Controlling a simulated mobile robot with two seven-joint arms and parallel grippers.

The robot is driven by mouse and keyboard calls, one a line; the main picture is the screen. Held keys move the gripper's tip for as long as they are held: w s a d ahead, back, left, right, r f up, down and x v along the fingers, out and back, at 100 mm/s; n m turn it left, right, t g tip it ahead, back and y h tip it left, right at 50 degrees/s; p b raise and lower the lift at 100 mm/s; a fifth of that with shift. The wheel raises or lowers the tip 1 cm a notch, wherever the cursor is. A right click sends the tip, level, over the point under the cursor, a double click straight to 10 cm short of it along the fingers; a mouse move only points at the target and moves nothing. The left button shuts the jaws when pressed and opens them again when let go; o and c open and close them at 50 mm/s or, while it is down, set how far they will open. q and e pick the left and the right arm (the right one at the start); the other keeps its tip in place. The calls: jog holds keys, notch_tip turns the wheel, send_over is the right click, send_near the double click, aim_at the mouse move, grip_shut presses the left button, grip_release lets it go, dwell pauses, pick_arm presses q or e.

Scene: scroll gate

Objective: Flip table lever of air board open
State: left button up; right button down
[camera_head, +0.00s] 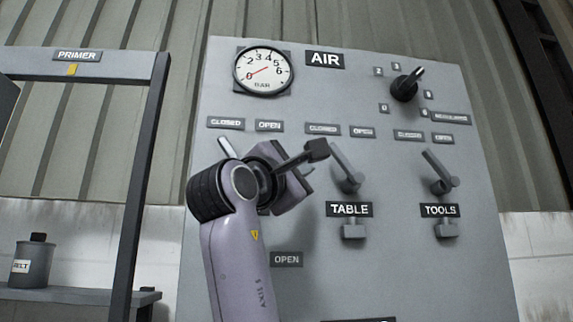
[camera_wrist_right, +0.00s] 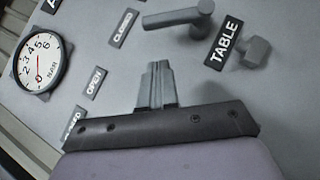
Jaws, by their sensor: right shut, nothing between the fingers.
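The air board (camera_head: 385,95) is an upright grey panel. Its table lever (camera_head: 347,168) sits above the TABLE label (camera_head: 349,209), with its handle tilted up and left towards the CLOSED label (camera_head: 322,129); the OPEN label (camera_head: 362,131) is to its right. My right gripper (camera_head: 318,150) is shut and empty, just left of the lever in the head view. In the wrist view, the shut fingertips (camera_wrist_right: 157,75) show below the lever (camera_wrist_right: 180,17), with a gap of panel between them. My left gripper is not in view.
The tools lever (camera_head: 440,170) is to the right, also tilted left. A black knob (camera_head: 404,88) is at upper right and a pressure gauge (camera_head: 264,70) at upper left. My right arm hides part of another lever (camera_head: 225,146). A PRIMER frame (camera_head: 140,170) stands at left.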

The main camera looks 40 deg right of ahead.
aim_at(344, 164)
pick_arm(q)
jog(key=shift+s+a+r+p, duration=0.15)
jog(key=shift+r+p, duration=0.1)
jog(key=shift+p, duration=0.1)
pick_arm(e)
jog(key=shift+s+d+r, duration=0.3)
jog(key=shift+d+r, duration=0.45)
jog(key=shift+d, duration=0.3)
jog(key=shift+s+d+r, duration=0.25)
jog(key=shift+d+r, duration=0.45)
jog(key=shift+d, duration=0.3)
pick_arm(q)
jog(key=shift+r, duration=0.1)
